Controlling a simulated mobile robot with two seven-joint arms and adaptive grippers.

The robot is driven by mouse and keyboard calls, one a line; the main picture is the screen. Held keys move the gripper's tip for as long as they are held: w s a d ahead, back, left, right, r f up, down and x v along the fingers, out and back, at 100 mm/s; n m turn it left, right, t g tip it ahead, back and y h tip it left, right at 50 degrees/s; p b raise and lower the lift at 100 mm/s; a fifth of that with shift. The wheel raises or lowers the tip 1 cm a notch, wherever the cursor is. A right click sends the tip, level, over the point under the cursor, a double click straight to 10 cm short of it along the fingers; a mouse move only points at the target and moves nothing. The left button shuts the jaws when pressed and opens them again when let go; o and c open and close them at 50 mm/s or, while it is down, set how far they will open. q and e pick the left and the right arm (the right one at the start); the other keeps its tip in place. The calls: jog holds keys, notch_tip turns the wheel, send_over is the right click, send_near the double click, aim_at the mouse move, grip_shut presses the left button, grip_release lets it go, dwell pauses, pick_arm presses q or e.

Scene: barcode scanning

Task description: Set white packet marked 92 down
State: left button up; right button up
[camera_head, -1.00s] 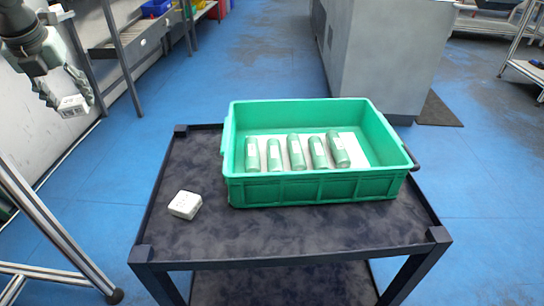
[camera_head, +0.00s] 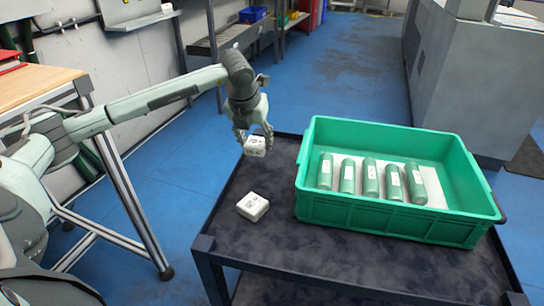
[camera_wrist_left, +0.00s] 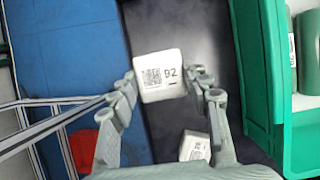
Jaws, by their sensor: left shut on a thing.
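My left gripper (camera_head: 253,138) is shut on the white packet marked 92 (camera_head: 255,146), holding it over the far left part of the dark cart top (camera_head: 350,257). In the left wrist view the packet (camera_wrist_left: 161,76) shows a barcode and its number between the two fingers (camera_wrist_left: 163,84). The number reads 92 or similar. A second white packet (camera_head: 252,207) lies on the cart top, nearer the front and left of the green crate. It also shows in the left wrist view (camera_wrist_left: 194,146). My right gripper is not in view.
The green crate (camera_head: 385,218) stands on the cart's right side and holds several green cylinders with white labels (camera_head: 371,180). Its wall is close to the right of my left gripper. Bare cart top lies in front of the crate. A wooden-topped bench (camera_head: 40,85) stands at the left.

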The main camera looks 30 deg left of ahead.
pick_arm(q)
jog(key=w+d+f, duration=0.2)
jog(key=shift+w+d, duration=0.1)
jog(key=shift+d, duration=0.2)
notch_tip(320, 180, down, 4)
jog(key=shift+r, duration=0.15)
jog(key=shift+f, duration=0.2)
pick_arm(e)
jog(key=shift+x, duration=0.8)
pick_arm(q)
jog(key=shift+f, duration=0.1)
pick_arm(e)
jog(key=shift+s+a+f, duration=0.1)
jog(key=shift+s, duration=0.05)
pick_arm(q)
jog(key=shift+f, duration=0.1)
jog(key=o, duration=1.4)
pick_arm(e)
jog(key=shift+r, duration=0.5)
